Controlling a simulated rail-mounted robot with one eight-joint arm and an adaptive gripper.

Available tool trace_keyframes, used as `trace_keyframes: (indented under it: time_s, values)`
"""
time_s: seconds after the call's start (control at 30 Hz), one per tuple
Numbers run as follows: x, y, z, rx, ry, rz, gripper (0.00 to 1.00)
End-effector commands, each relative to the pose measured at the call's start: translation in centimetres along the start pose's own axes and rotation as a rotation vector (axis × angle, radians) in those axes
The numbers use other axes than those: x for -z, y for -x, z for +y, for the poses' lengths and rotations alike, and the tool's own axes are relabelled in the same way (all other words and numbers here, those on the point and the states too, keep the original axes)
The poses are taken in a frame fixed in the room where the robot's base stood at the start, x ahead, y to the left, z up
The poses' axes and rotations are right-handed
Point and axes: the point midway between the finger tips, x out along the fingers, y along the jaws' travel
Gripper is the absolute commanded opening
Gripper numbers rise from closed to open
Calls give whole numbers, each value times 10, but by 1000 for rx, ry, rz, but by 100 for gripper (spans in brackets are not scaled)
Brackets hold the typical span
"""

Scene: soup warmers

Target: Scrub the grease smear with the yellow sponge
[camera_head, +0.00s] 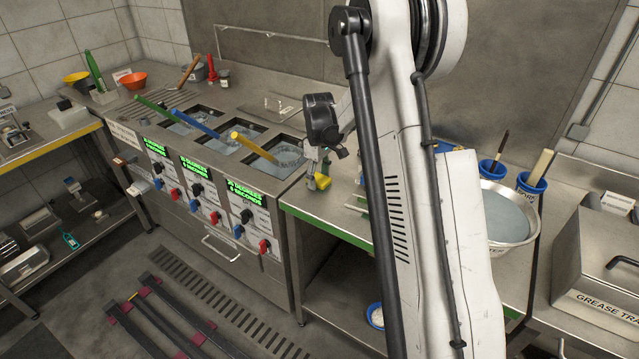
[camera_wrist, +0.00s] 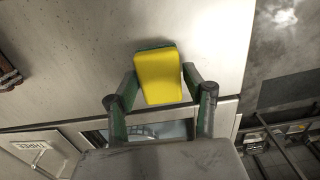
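The yellow sponge (camera_head: 322,181) is at the end of my gripper (camera_head: 317,172), near the left end of the steel counter with the green front edge. In the wrist view the sponge (camera_wrist: 158,78), with a dark green strip along its far edge, sits between the two fingertips of my gripper (camera_wrist: 159,76). The fingertips meet its two sides, so my gripper looks shut on it. I cannot tell whether the sponge touches the counter. I cannot make out the grease smear in either view; my arm hides part of the counter in the head view.
The soup warmers (camera_head: 225,140) with several coloured-handled ladles stand left of the counter (camera_head: 335,212). To the right are a metal bowl (camera_head: 508,217), blue cups (camera_head: 531,183) and a box labelled as a grease trap (camera_head: 600,265). Bare steel shows around the sponge in the wrist view.

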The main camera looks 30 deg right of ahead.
Motion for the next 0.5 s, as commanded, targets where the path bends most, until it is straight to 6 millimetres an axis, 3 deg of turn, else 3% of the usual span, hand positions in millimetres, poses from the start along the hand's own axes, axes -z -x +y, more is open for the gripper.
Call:
trace_keyframes:
  time_s: [0.07,0.3,0.5]
  values:
    - [0,0,0,0,0,0,34]
    - [0,0,0,0,0,0,2]
    - [0,3,0,0,0,0,2]
